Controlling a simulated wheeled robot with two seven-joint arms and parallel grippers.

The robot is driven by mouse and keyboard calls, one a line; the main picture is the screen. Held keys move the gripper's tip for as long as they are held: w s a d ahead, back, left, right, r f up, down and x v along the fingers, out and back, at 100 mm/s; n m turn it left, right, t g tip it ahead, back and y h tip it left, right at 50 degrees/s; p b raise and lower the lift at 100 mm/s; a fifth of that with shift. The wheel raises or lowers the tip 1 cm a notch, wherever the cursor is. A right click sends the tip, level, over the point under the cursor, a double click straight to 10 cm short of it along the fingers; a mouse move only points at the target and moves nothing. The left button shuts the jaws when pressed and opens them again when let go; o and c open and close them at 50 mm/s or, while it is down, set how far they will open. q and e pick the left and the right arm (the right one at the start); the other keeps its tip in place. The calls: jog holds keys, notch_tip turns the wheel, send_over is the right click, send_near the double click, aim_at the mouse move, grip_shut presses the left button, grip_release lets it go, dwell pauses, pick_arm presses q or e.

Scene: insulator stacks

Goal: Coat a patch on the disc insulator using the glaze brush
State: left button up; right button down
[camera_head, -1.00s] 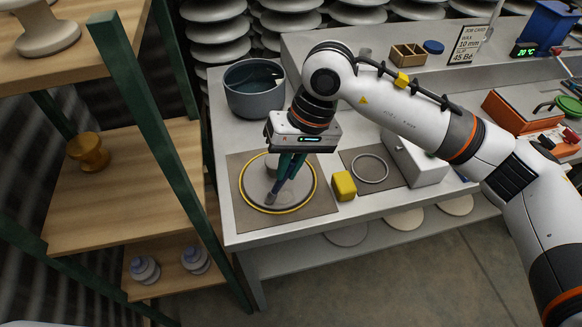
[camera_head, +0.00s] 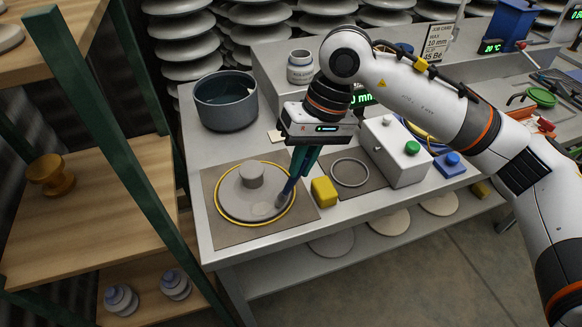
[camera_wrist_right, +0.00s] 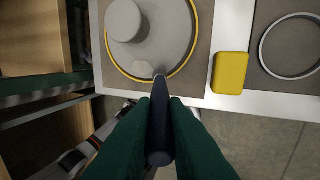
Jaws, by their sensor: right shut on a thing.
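The grey disc insulator (camera_head: 235,203) lies flat on a dark mat (camera_head: 222,236) inside a yellow ring, its round cap (camera_head: 251,175) facing up. In the right wrist view the disc (camera_wrist_right: 178,30) fills the top middle. My right gripper (camera_head: 303,163) points down with its green fingers shut on the dark blue glaze brush (camera_wrist_right: 160,120). The brush's tip is over the near right part of the disc, close to the ring; I cannot tell if it touches. A slightly lighter patch (camera_wrist_right: 138,68) shows on the disc left of the tip. My left gripper is not in view.
A yellow block (camera_head: 324,192) stands right of the mat, beside a second mat with a pale ring (camera_head: 350,160). A white box (camera_head: 398,165) with buttons is farther right. A dark grey tub (camera_head: 226,112) stands behind. A green-posted wooden shelf (camera_head: 80,200) borders the left.

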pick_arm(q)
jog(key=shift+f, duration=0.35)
pick_arm(e)
jog(key=shift+f, duration=0.25)
pick_arm(q)
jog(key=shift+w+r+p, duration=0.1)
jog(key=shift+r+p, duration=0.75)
jog(key=shift+p, duration=0.3)
pick_arm(e)
notch_tip(320, 180, up, 6)
jog(key=s, duration=0.1)
jog(key=shift+s, duration=0.35)
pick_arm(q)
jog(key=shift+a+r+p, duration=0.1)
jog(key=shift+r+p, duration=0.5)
pick_arm(e)
jog(key=r, duration=0.1)
jog(key=s+r, duration=0.1)
jog(key=shift+d+r, duration=0.15)
jog(key=shift+r, duration=0.15)
